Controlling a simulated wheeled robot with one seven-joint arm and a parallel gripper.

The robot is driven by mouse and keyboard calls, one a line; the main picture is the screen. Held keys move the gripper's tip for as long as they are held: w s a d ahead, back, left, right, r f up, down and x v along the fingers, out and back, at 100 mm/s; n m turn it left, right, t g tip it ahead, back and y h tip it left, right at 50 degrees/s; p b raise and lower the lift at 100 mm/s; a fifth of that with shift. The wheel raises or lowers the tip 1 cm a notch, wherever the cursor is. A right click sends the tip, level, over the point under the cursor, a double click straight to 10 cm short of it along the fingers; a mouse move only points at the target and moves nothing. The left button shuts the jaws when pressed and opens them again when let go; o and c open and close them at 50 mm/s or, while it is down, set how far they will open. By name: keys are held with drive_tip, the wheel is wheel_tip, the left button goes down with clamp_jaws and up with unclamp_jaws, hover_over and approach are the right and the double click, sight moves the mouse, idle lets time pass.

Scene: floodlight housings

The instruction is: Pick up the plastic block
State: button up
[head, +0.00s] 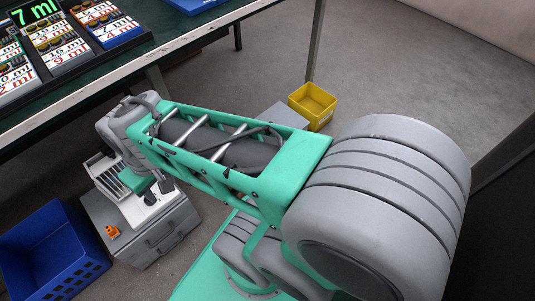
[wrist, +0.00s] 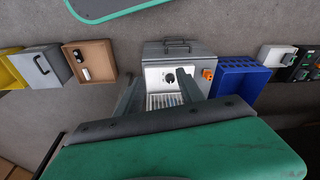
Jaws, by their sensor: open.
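My gripper (head: 158,192) is open above the white holder (head: 133,208) on a grey drawer cabinet (head: 158,246). In the wrist view the two fingers of my gripper (wrist: 158,80) stand apart over the same white holder (wrist: 153,76), with nothing seen held between them. A small dark piece (wrist: 168,78) lies on the holder between the fingers, above a slotted part (wrist: 163,101). It may be the plastic block, but it is too small to tell. In the head view the gripper hides part of the holder.
A small orange piece (head: 112,231) sits on the cabinet beside the holder. A blue crate (head: 28,262) stands at its left. A yellow bin (head: 312,104) is on the floor. A brown tray (wrist: 103,57) with dark and white items shows in the wrist view. A table (head: 120,68) stands behind.

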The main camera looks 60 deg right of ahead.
drive_tip(key=w+d+f+m, duration=0.1)
drive_tip(key=w, duration=0.1)
drive_tip(key=w+d+m, duration=0.1)
drive_tip(key=w, duration=0.1)
drive_tip(key=w+d+f+m, duration=0.1)
drive_tip(key=w, duration=0.1)
drive_tip(key=shift+d+f+y, duration=0.3)
drive_tip(key=shift+d+f, duration=0.05)
drive_tip(key=w+d+f+m+t+y, duration=0.1)
drive_tip(key=w+d+f+m, duration=0.4)
drive_tip(key=d+f, duration=0.4)
drive_tip(key=w+d+f+m+t+y, duration=0.25)
drive_tip(key=d+f+m, duration=0.45)
drive_tip(key=d, duration=0.4)
drive_tip(key=s+d+f+m+t+h+b, duration=0.15)
drive_tip(key=s+d+f+m+t, duration=0.4)
drive_tip(key=d+f+m, duration=0.75)
drive_tip(key=s+d+f+m+t+h, duration=0.25)
drive_tip(key=s+f+m+h, duration=0.35)
drive_tip(key=s+f+m, duration=0.45)
drive_tip(key=shift+g, duration=0.25)
drive_tip(key=w+f+b, duration=0.1)
drive_tip(key=w+d+f+b, duration=0.1)
drive_tip(key=w, duration=0.1)
drive_tip(key=w+d+f+b, duration=0.1)
drive_tip(key=f, duration=0.1)
drive_tip(key=shift+w+d, duration=0.15)
drive_tip(key=shift+w, duration=0.25)
drive_tip(key=shift+w+d, duration=0.15)
drive_tip(key=shift+w, duration=0.2)
